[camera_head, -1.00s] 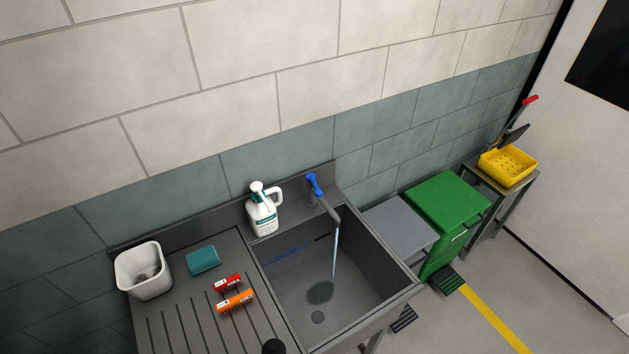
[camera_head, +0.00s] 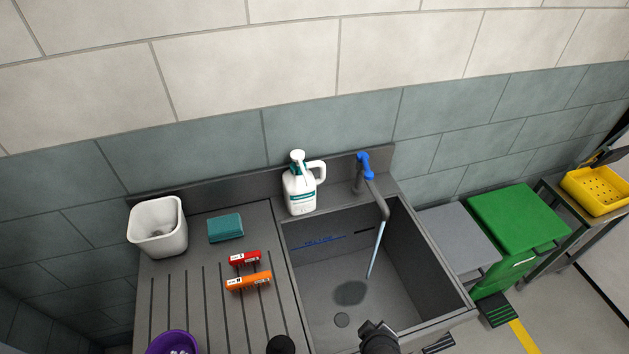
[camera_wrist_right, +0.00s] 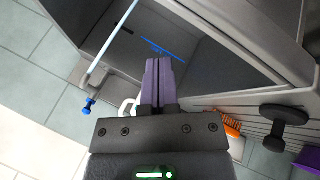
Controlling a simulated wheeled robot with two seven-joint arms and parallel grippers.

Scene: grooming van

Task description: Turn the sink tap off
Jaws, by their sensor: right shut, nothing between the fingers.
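The sink tap (camera_head: 382,204) stands at the back rim of the grey sink (camera_head: 315,262). Its blue handle (camera_head: 364,165) is on top, and a stream of water (camera_head: 376,250) runs from the spout into the basin. The right wrist view also shows the blue handle (camera_wrist_right: 88,106) and the stream (camera_wrist_right: 112,40) at left. My right gripper (camera_wrist_right: 158,62) is shut and empty, with purple fingers, apart from the tap. In the head view only a dark piece, apparently of my right arm, shows at the bottom edge. My left gripper is not in view.
A white pump bottle (camera_head: 300,190) stands left of the tap. A green bin (camera_head: 515,222) stands right.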

